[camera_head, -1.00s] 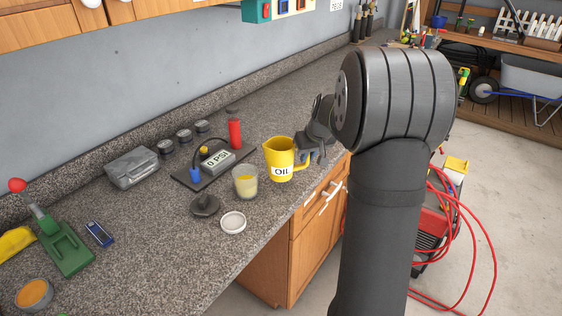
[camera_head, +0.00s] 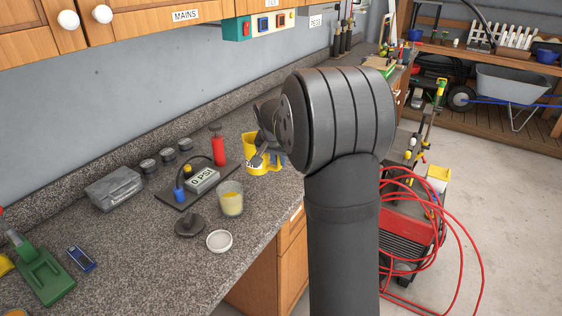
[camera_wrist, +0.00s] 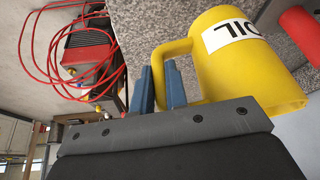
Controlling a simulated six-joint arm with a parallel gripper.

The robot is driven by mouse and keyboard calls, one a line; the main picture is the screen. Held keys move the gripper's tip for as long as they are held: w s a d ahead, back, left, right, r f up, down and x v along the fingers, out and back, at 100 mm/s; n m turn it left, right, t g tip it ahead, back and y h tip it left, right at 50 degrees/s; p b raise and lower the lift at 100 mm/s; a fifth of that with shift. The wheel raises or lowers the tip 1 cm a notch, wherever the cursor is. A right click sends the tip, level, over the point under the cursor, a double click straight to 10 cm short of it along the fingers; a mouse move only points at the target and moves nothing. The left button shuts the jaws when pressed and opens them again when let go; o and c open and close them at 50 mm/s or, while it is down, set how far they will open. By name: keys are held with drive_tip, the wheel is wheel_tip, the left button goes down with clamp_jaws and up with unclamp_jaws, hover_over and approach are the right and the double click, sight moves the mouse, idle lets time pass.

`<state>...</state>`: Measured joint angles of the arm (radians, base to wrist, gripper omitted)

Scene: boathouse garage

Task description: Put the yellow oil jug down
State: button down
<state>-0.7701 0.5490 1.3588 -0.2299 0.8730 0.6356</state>
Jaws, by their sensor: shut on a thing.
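The yellow oil jug (camera_head: 249,142) with a white label is at the right part of the grey counter, behind and right of a clear cup. I cannot tell whether the jug's base touches the speckled counter (camera_head: 135,245).
The clear cup (camera_head: 230,200) with yellow contents stands near the jug. The counter's front edge is to the right; red hose (camera_head: 455,230) lies beyond.

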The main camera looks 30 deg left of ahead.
idle(0.3)
drive_tip(key=shift+f, duration=2.5)
drive_tip(key=shift+f, duration=0.1)
drive_tip(key=shift+f, duration=0.65)
drive_tip(key=shift+f, duration=0.25)
drive_tip(key=c, duration=1.3)
unclamp_jaws()
drive_tip(key=shift+c, duration=0.2)
